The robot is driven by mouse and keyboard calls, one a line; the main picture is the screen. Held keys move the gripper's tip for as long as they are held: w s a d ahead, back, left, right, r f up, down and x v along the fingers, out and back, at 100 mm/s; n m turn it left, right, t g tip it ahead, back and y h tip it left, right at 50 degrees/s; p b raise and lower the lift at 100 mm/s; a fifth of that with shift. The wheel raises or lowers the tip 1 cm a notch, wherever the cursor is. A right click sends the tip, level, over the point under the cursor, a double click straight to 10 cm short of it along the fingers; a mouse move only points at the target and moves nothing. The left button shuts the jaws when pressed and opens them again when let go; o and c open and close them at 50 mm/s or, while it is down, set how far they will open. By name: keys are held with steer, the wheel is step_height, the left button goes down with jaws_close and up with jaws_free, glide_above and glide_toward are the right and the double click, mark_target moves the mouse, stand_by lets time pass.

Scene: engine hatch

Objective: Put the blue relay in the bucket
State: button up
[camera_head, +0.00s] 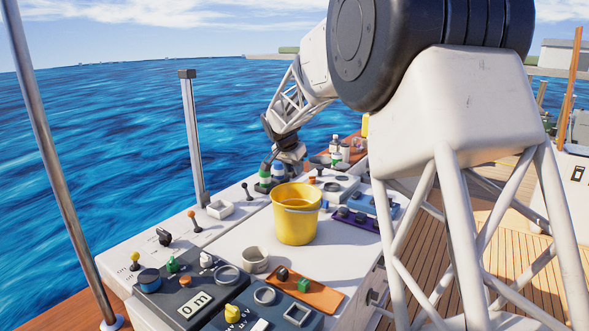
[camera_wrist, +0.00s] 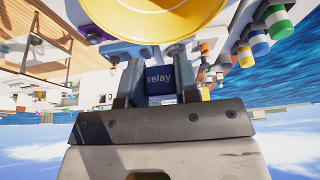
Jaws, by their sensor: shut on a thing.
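The blue relay (camera_wrist: 161,86), a small dark blue block marked "relay", sits between the two fingers of my gripper (camera_wrist: 160,72) in the wrist view. My gripper is shut on it. The yellow bucket (camera_head: 296,218) stands upright on the white hatch top in the head view, with its handle down against its side. Its yellow rim also shows close beyond the fingertips at the top of the wrist view (camera_wrist: 165,28). In the head view my gripper (camera_head: 288,158) is behind the bucket, apart from it. The relay cannot be made out there.
Panels with knobs and switches (camera_head: 190,290) fill the front. A purple strip (camera_head: 356,219) and blue parts lie right of the bucket. Capped cylinders (camera_head: 264,175) and bottles (camera_head: 340,150) stand behind it. A grey ring (camera_head: 255,260) lies in front. Water borders the left.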

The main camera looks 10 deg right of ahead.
steer(key=shift+f, duration=0.15)
step_height(320, 180, down, 11)
steer(key=shift+r, duration=0.2)
stand_by(0.9)
stand_by(0.3)
steer(key=o, duration=1)
step_height(320, 180, up, 7)
steer(key=shift+f, duration=0.1)
stand_by(0.4)
